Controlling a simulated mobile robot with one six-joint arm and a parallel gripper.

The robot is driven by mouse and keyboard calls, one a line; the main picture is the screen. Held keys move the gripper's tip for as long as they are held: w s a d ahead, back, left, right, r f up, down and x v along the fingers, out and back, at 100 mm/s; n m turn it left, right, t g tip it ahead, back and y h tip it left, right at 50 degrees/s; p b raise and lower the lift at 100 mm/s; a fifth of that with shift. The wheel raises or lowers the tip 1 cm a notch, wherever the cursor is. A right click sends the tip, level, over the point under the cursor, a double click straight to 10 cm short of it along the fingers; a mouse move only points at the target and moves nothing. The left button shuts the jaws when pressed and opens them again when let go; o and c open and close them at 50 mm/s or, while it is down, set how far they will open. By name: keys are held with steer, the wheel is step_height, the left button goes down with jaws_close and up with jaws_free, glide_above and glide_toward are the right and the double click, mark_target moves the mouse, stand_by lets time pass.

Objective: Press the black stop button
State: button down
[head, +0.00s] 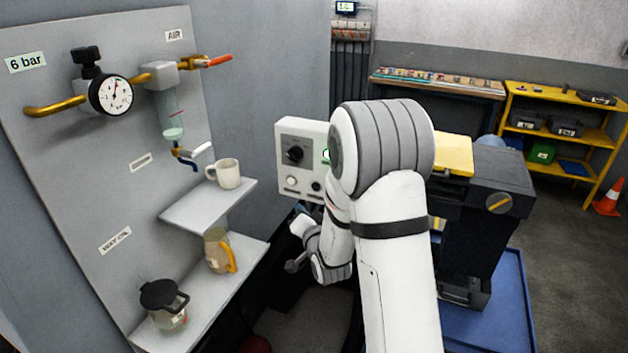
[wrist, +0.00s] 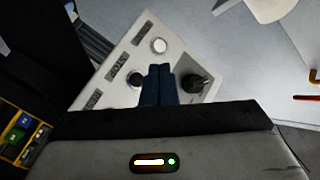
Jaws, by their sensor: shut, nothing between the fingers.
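The black stop button (head: 315,186) is a small round button at the lower right of a pale control box (head: 308,132). In the wrist view a dark button (wrist: 135,79), which looks like the same one, shows just left of my fingers. My gripper (wrist: 158,72) is shut and empty, its dark blue fingertips side by side in front of the panel. The fingers cover part of the panel, and I cannot tell how far they are from its face. In the head view my arm hides the box's right side, and the fingertips cannot be made out.
Close to the stop button are a white button (head: 291,181) and a black rotary knob (head: 295,154). At left, shelves hold a white mug (head: 228,173), a jug (head: 217,251) and a lidded pot (head: 166,304). A dark machine (head: 480,215) stands right of my arm.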

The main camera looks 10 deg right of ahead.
mark_target(316, 187)
steer(key=shift+s+a+f+m+t+y+p, duration=0.1)
steer(key=shift+a+f+m+t+y+p, duration=0.2)
steer(key=shift+m+t, duration=0.4)
steer(key=shift+s+a+r+m+t+y+p, duration=0.1)
steer(key=shift+m+t+y+p, duration=0.25)
steer(key=shift+t, duration=0.65)
steer(key=shift+w+d+p, duration=0.15)
steer(key=shift+w+d, duration=0.75)
steer(key=shift+w, duration=0.3)
steer(key=shift+w+d+p, duration=0.15)
steer(key=shift+w+d, duration=0.7)
steer(key=shift+w, duration=0.3)
steer(key=shift+w+d+p, duration=0.15)
steer(key=shift+w+d, duration=0.75)
steer(key=shift+w, duration=0.3)
steer(key=shift+w+d+f+b, duration=0.15)
steer(key=shift+w+b, duration=0.05)
steer(key=shift+b, duration=0.35)
